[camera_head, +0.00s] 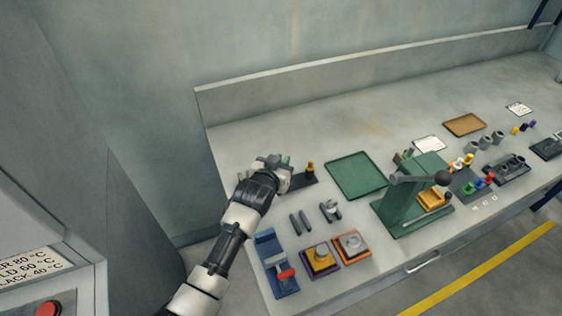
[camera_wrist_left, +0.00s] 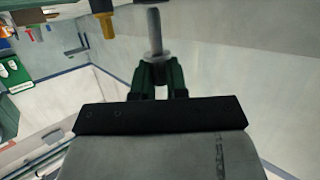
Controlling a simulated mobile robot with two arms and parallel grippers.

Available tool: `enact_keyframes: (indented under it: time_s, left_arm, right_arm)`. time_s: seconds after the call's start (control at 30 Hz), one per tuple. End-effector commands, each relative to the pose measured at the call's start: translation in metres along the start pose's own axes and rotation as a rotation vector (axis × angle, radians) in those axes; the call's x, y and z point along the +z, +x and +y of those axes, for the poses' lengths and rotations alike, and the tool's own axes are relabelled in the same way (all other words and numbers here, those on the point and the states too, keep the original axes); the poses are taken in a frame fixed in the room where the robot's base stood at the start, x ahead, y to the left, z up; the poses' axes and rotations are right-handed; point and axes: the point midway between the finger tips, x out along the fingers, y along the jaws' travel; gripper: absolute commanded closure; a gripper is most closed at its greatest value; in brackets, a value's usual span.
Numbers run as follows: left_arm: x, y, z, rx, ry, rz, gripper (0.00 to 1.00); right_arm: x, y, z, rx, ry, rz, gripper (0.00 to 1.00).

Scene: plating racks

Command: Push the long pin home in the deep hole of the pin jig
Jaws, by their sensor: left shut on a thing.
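My left gripper (camera_head: 284,161) is at the left end of the bench, over the left part of the dark pin jig (camera_head: 304,179). In the left wrist view its green fingers (camera_wrist_left: 158,75) are shut on a grey pin (camera_wrist_left: 154,32) with a wider collar near the fingers. The pin's far end runs toward the top edge of that view, so I cannot tell how deep it sits in the jig. A gold pin (camera_head: 310,168) stands upright in the jig, to the right of my gripper; it also shows in the left wrist view (camera_wrist_left: 106,25). My right gripper is out of view.
A green tray (camera_head: 356,176) lies right of the jig. Grey pins (camera_head: 299,222), a blue fixture (camera_head: 273,264) and two square stations (camera_head: 320,258) are nearer the front. A green press (camera_head: 412,198) stands further right. The bench behind the jig is clear.

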Motion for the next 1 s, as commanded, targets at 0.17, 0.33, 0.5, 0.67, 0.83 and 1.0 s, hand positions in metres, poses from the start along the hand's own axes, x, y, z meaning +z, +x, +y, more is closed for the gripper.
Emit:
enact_keyframes:
  time_s: [0.17, 0.33, 0.5, 0.67, 0.83, 1.0]
  left_arm:
    - [-0.001, 0.0, 0.0, 0.0, 0.0, 0.001, 1.0]
    - [-0.001, 0.0, 0.0, 0.0, 0.0, 0.001, 1.0]
    - [0.0, 0.0, 0.0, 0.0, 0.0, 0.001, 1.0]
    - [0.001, 0.0, 0.0, 0.0, 0.0, 0.001, 1.0]
    - [0.005, 0.002, 0.0, 0.0, 0.0, 0.001, 1.0]
    - [0.009, 0.003, 0.0, 0.0, 0.0, 0.0, 1.0]
  right_arm:
    - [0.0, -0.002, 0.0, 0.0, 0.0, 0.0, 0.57]
    - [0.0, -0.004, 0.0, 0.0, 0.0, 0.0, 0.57]
    - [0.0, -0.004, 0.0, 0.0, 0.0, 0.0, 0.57]
    - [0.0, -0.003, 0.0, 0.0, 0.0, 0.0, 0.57]
    - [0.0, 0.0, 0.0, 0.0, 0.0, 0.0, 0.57]
    - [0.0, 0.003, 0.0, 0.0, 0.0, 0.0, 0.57]
